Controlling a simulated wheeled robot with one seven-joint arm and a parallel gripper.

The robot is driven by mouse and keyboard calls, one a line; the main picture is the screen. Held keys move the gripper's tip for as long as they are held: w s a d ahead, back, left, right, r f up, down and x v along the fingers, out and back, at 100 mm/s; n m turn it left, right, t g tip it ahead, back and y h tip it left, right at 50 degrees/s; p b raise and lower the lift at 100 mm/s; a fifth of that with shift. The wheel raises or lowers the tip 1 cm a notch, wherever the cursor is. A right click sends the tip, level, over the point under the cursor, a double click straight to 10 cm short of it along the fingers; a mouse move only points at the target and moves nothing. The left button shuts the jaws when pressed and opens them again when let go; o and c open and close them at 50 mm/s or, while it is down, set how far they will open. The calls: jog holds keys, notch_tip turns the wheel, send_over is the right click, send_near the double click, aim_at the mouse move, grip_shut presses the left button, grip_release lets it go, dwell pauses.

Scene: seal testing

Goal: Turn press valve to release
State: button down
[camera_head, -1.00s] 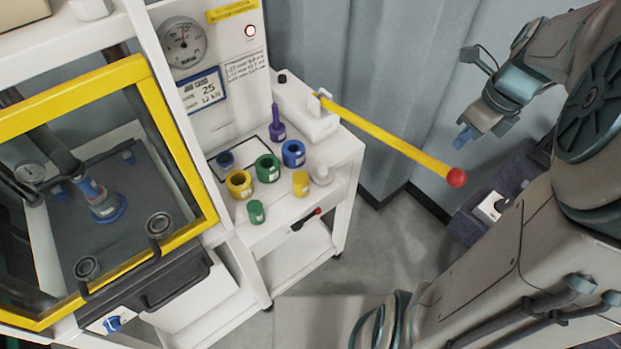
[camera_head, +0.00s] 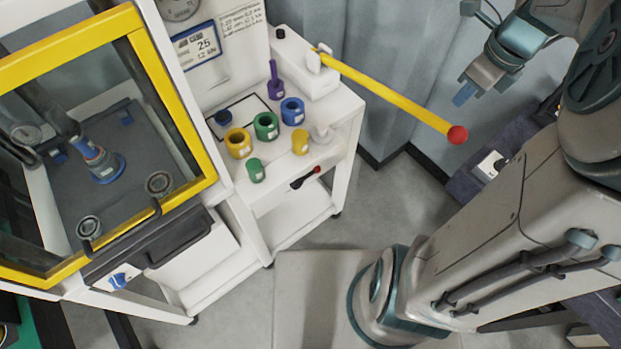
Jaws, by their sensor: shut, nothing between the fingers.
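A small black lever with a red tip (camera_head: 305,178) sits on the front face of the white cart, below the cups; it looks like the press valve, though no label can be read. A long yellow handle (camera_head: 390,95) with a red ball end slants out from a white pump block (camera_head: 300,65) on the cart top. A blue knob (camera_head: 119,280) sits on the front of the yellow-framed chamber at lower left. My gripper (camera_head: 463,96) is shut and empty, at upper right. It is above the red ball in the picture, well apart from the black lever.
The white cart (camera_head: 345,110) carries several coloured cups and a purple tool (camera_head: 274,80). The yellow-framed chamber (camera_head: 172,100) stands left, its door shut. A dark box (camera_head: 465,182) stands by the curtain at right. Grey floor (camera_head: 390,210) lies open before the cart.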

jog(key=s+a+f+n+t+b, duration=0.1)
jog(key=s+a+n, duration=0.4)
jog(key=n, duration=0.8)
jog(key=s+a+f+n+t+h+b, duration=0.1)
jog(key=s+a+f+n+b, duration=0.3)
jog(key=a+n, duration=0.4)
jog(key=shift+s+a+f+n+b, duration=0.25)
jog(key=shift+s+f+n+b, duration=0.2)
jog(key=shift+n, duration=2.85)
jog(key=shift+a+r, duration=0.1)
